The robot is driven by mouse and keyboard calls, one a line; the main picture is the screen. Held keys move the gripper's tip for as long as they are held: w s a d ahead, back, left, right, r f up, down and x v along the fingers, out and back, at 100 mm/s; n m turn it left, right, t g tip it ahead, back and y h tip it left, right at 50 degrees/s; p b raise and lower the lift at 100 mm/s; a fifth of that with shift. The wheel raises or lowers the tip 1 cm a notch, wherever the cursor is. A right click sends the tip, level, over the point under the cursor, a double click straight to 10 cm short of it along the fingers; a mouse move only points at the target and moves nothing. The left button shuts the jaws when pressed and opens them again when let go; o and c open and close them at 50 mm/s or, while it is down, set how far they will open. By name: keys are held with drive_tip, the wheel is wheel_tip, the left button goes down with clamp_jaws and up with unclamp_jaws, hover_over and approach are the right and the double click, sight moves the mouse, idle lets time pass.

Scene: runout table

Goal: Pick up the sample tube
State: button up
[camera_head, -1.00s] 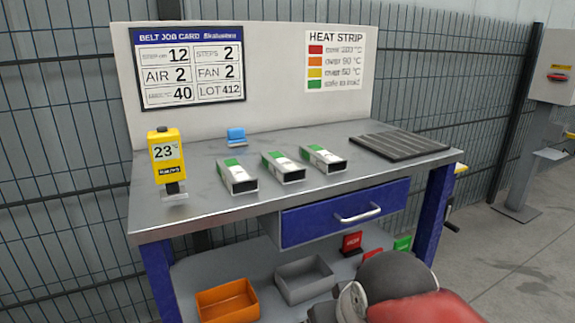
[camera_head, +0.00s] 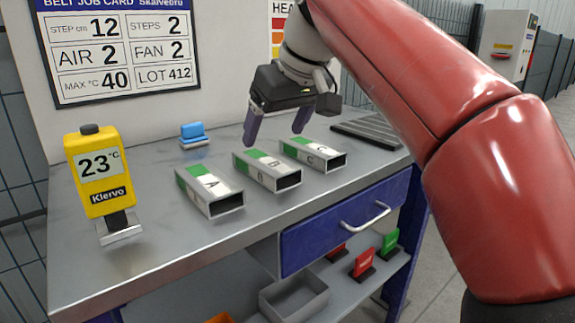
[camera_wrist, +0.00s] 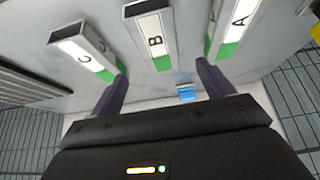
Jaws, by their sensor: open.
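Three short grey rectangular tubes lie in a row on the bench, each with a white and green label: tube A (camera_head: 208,190), tube B (camera_head: 266,171) and tube C (camera_head: 312,154). The dark ends facing me look hollow. My gripper (camera_head: 274,138) is open and empty, above and behind tubes B and C, fingers pointing down. In the wrist view the gripper (camera_wrist: 162,72) has tube B (camera_wrist: 152,36) ahead between its fingertips, tube C (camera_wrist: 88,50) to the left and tube A (camera_wrist: 232,32) to the right. The fingers appear apart from all three.
A yellow thermometer reading 23 °C (camera_head: 98,175) stands at the bench's left. A small blue item (camera_head: 193,132) sits behind tube A. A dark ribbed mat (camera_head: 372,134) lies at the right. A blue drawer (camera_head: 340,225) and a grey bin (camera_head: 293,298) are below.

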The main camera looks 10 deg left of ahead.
sight(267, 160)
drive_tip(key=b+x, duration=0.2)
drive_tip(key=x, duration=0.5)
drive_tip(key=shift+d+f, duration=0.1)
drive_tip(key=shift+f, duration=0.25)
drive_tip(key=shift+r, duration=0.1)
drive_tip(key=c, duration=1.2)
